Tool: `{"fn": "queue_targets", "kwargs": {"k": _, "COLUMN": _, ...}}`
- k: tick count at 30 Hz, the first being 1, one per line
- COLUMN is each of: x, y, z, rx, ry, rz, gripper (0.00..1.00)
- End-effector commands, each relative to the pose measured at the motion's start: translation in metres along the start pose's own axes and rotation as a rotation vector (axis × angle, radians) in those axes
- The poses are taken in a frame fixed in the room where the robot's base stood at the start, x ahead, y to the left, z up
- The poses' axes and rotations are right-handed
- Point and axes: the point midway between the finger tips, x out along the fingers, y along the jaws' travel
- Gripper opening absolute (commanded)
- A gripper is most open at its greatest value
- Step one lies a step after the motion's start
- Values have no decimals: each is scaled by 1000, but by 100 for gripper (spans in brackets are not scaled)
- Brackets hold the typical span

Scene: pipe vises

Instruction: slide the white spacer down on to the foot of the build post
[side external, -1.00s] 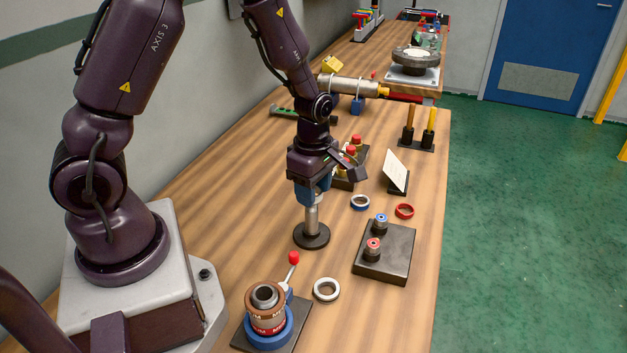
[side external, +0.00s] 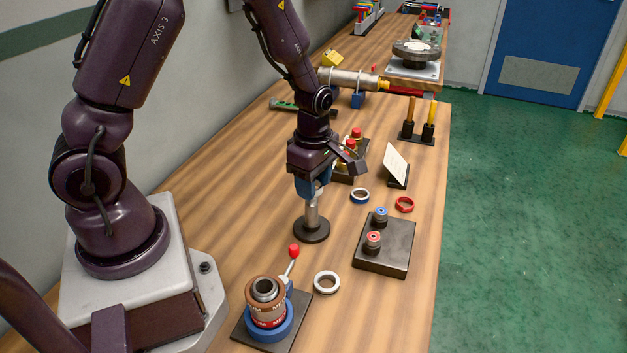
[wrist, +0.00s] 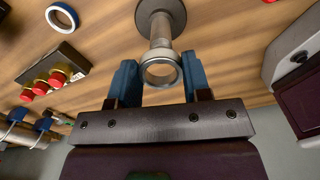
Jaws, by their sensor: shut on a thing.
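The build post (side external: 312,212) is a steel tube standing upright on a round black foot (side external: 311,232); it also shows in the wrist view (wrist: 160,32). My gripper (side external: 313,194) points straight down over the top of the post. In the wrist view its blue fingers (wrist: 160,78) are shut on the pale ring at the post's top, which looks like the white spacer (wrist: 161,83). The ring is in line with the post, well above the foot. I cannot tell how far it is around the post. The fingers hide it in the side view.
A loose white ring (side external: 327,282), a blue-and-white ring (side external: 359,196) and a red ring (side external: 404,205) lie on the bench. A dark block with two short posts (side external: 383,248) stands right. A stack of rings (side external: 267,310) with a red-knobbed lever (side external: 293,252) stands in front.

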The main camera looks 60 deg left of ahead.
Motion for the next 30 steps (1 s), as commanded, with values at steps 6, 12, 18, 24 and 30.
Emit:
{"fn": "queue_targets", "kwargs": {"k": 6, "x": 0, "y": 0, "z": 0, "rx": 0, "ry": 0, "rz": -1, "gripper": 21}}
{"fn": "queue_targets", "kwargs": {"k": 12, "x": 0, "y": 0, "z": 0, "rx": 0, "ry": 1, "rz": -1, "gripper": 21}}
{"fn": "queue_targets", "kwargs": {"k": 18, "x": 0, "y": 0, "z": 0, "rx": -1, "ry": 1, "rz": -1, "gripper": 21}}
{"fn": "queue_targets", "kwargs": {"k": 24, "x": 5, "y": 0, "z": 0, "rx": -1, "ry": 0, "rz": 0, "gripper": 21}}
{"fn": "queue_targets", "kwargs": {"k": 30, "x": 10, "y": 0, "z": 0, "rx": 0, "ry": 0, "rz": -2, "gripper": 21}}
